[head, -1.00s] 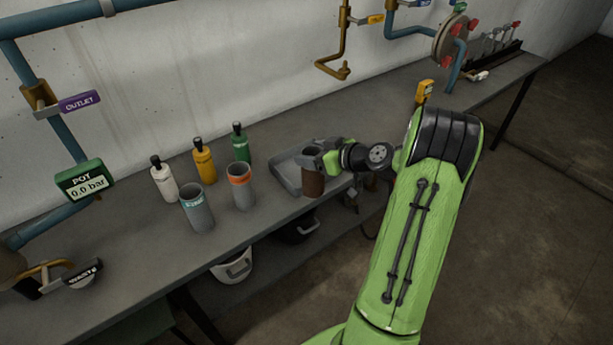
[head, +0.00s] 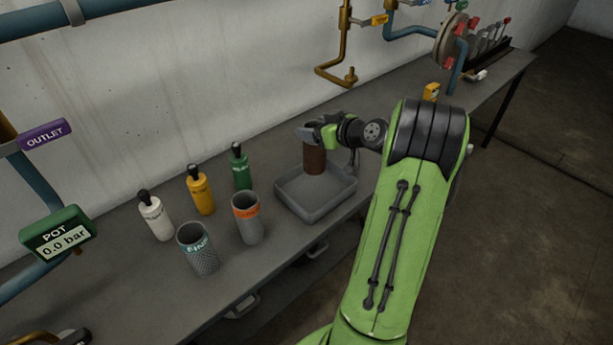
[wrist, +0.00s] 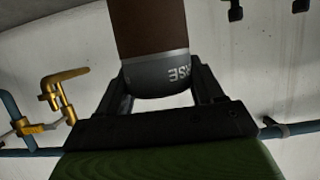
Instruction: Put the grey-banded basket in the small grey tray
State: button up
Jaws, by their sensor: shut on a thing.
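The grey-banded basket (head: 314,160) is a brown cylinder, upright in the head view. In the wrist view its grey band (wrist: 158,75) carries white lettering, partly cut off, between the fingers. My gripper (head: 312,136) is shut around the banded top end. The small grey tray (head: 316,216) is a shallow square tray on the bench, under and in front of the basket. The basket's lower end shows against the back part of the tray. I cannot tell whether it touches the tray floor or hangs just above it.
Left of the tray stand an orange-banded grey basket (head: 248,222) and a teal-banded one (head: 199,252). Behind them are white (head: 154,218), yellow (head: 201,192) and green (head: 240,168) bottles. A brass pipe (head: 343,60) hangs on the wall behind. The bench's front edge lies close.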

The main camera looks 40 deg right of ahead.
aim_at(322, 157)
jog(key=f, duration=0.3)
jog(key=f+b, duration=0.1)
jog(key=f, duration=0.4)
jog(key=shift+s+f+b, duration=0.3)
jog(key=shift+f, duration=0.25)
jog(key=o, duration=1.4)
jog(key=shift+r, duration=0.1)
